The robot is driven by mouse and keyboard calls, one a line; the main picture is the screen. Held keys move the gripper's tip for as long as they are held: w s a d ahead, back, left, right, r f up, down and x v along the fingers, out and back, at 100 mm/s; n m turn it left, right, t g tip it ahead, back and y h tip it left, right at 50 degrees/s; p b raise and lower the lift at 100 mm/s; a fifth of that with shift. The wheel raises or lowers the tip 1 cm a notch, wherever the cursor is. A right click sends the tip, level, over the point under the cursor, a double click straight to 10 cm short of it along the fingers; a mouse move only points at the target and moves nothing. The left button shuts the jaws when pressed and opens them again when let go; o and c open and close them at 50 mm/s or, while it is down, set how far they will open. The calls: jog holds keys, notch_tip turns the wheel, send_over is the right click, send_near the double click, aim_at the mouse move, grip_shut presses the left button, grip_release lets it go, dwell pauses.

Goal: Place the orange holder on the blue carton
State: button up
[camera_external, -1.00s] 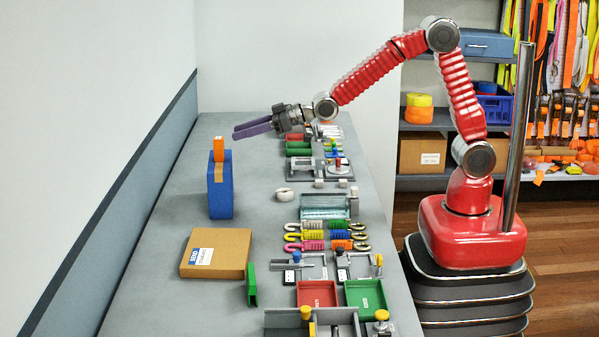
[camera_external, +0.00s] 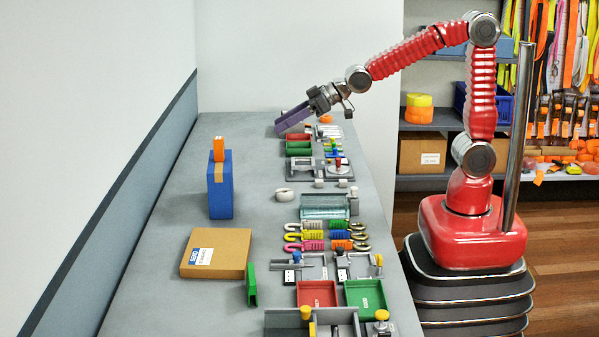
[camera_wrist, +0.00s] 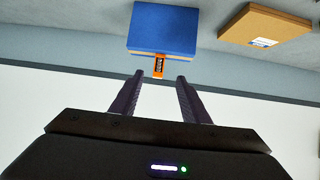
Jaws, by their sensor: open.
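The orange holder (camera_external: 219,148) stands upright on top of the blue carton (camera_external: 221,195), above a tan strip on the carton. My gripper (camera_external: 279,127) is open and empty, well apart from the holder, to its right and a little higher in the external view. Its fingers point down and left over the bench. In the wrist view the orange holder (camera_wrist: 158,66) appears against the edge of the blue carton (camera_wrist: 163,29), in line with the gap between the fingertips (camera_wrist: 159,78). The holder's underside is hidden.
A flat brown carton (camera_external: 217,253) lies nearer the camera, beside a green upright piece (camera_external: 251,285). A white ring (camera_external: 284,194), coloured hooks (camera_external: 313,236), and red (camera_external: 317,293) and green trays (camera_external: 366,295) line the right side. The bench around the blue carton is clear.

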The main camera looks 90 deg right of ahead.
jog(key=s+f+g, duration=0.1)
jog(key=s+g, duration=0.2)
jog(key=s, duration=1.2)
jog(key=s+f+g, duration=0.2)
jog(key=s+g, duration=0.1)
jog(key=s, duration=1.3)
jog(key=shift+s+a+f, duration=0.2)
jog(key=shift+a+f, duration=0.05)
jog(key=shift+f, duration=0.05)
